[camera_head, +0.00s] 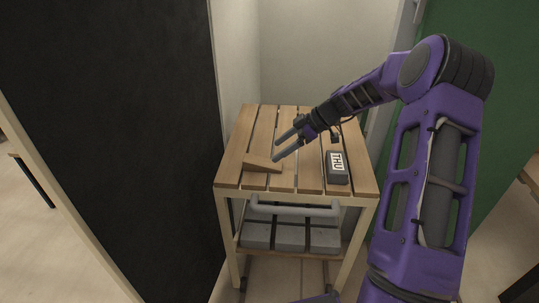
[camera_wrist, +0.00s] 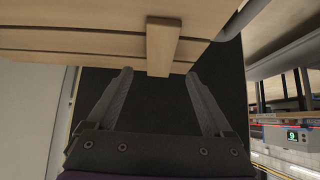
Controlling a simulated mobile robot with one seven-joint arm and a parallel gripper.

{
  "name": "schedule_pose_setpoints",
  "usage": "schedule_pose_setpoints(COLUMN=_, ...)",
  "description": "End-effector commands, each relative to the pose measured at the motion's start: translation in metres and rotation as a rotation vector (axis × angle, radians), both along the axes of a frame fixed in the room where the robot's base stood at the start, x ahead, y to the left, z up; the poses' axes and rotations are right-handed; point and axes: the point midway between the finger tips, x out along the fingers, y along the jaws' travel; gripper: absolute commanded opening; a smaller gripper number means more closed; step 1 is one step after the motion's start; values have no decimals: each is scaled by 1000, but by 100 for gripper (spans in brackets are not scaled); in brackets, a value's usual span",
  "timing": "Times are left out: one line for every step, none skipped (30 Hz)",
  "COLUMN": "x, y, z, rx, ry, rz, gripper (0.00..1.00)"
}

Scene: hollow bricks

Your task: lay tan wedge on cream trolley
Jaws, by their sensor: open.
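The tan wedge (camera_head: 262,164) appears to lie on the slatted wooden top of the cream trolley (camera_head: 230,183), near its left side. In the wrist view the wedge (camera_wrist: 162,47) is a light wooden block just beyond my fingertips, across the slats (camera_wrist: 100,45). My gripper (camera_head: 275,150) is open and empty, reaching in from the right close to the wedge. In the wrist view the wedge's near end sits between the lines of my two spread fingers (camera_wrist: 159,80), with a gap on both sides. I see no finger touching it.
A dark grey block marked THU (camera_head: 337,167) lies on the trolley's right side. A grey handle bar (camera_head: 295,209) runs along its front, with grey blocks (camera_head: 290,237) on the shelf below. A black panel (camera_head: 120,130) stands close at left. The top's front middle is clear.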

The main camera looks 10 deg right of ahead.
Motion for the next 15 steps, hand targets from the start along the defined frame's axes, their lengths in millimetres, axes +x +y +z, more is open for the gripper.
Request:
schedule_pose_setpoints(x=-2, y=-8, z=9, rx=-1, ry=-2, rz=-2, gripper=85)
schedule_pose_setpoints(x=-3, y=-12, z=13, rx=-1, ry=-2, rz=-2, gripper=85)
schedule_pose_setpoints(x=-5, y=-17, z=18, rx=-1, ry=-3, rz=-3, gripper=85)
schedule_pose_setpoints(x=-6, y=-20, z=22, rx=-1, ry=-2, rz=-2, gripper=85)
schedule_pose_setpoints(x=-7, y=-23, z=25, rx=-1, ry=-3, rz=-1, gripper=85)
schedule_pose_setpoints(x=-8, y=-27, z=28, rx=-1, ry=-3, rz=-1, gripper=85)
schedule_pose_setpoints(x=-9, y=-29, z=30, rx=-1, ry=-2, rz=-2, gripper=85)
schedule_pose_setpoints(x=-9, y=-30, z=32, rx=1, ry=-2, rz=-1, gripper=85)
schedule_pose_setpoints(x=-10, y=-32, z=34, rx=0, ry=-1, rz=-1, gripper=85)
schedule_pose_setpoints(x=-11, y=-33, z=35, rx=0, ry=-1, rz=-1, gripper=85)
schedule_pose_setpoints(x=-11, y=-34, z=36, rx=0, ry=-1, rz=-1, gripper=85)
schedule_pose_setpoints(x=-11, y=-35, z=36, rx=0, ry=0, rz=0, gripper=85)
schedule_pose_setpoints(x=-11, y=-35, z=37, rx=0, ry=0, rz=0, gripper=85)
schedule_pose_setpoints(x=-11, y=-35, z=37, rx=0, ry=0, rz=0, gripper=85)
schedule_pose_setpoints(x=-12, y=-35, z=37, rx=0, ry=1, rz=1, gripper=85)
